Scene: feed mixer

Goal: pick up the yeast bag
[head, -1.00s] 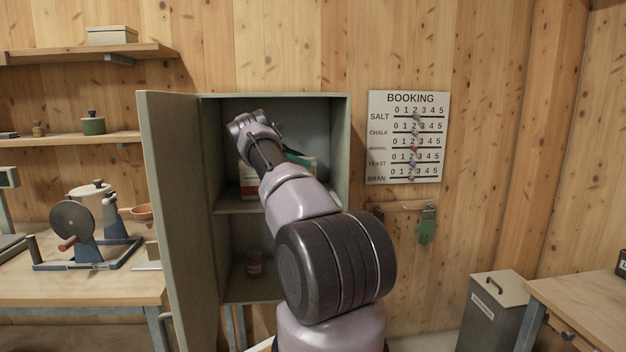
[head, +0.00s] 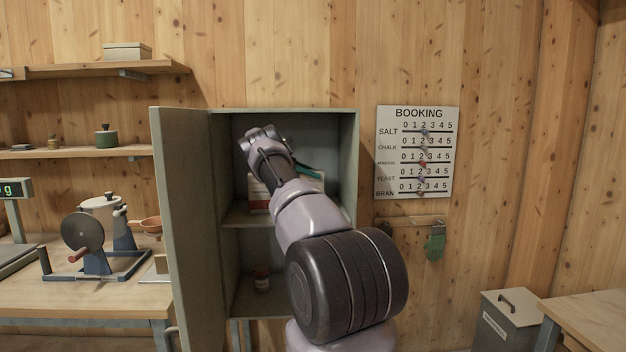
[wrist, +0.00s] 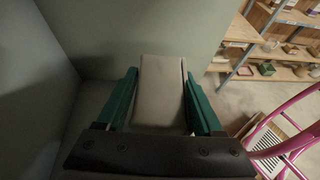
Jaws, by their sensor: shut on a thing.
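In the wrist view, my gripper (wrist: 160,78) has its two green fingers on either side of a pale beige, block-like pack (wrist: 162,95) and is shut on it. I take this pack for the yeast bag, but no label shows on it. In the head view, my arm reaches into the upper compartment of the open grey-green cabinet (head: 340,150), and my wrist hides most of the gripper. A white and red package (head: 258,196) shows beside my arm on the upper shelf. I cannot tell whether it is the held pack.
The cabinet door (head: 185,220) stands open on the left. A booking board (head: 418,150) hangs on the right wall. A bench with a hand mill (head: 84,232) stands at left, a grey bin (head: 508,325) at right.

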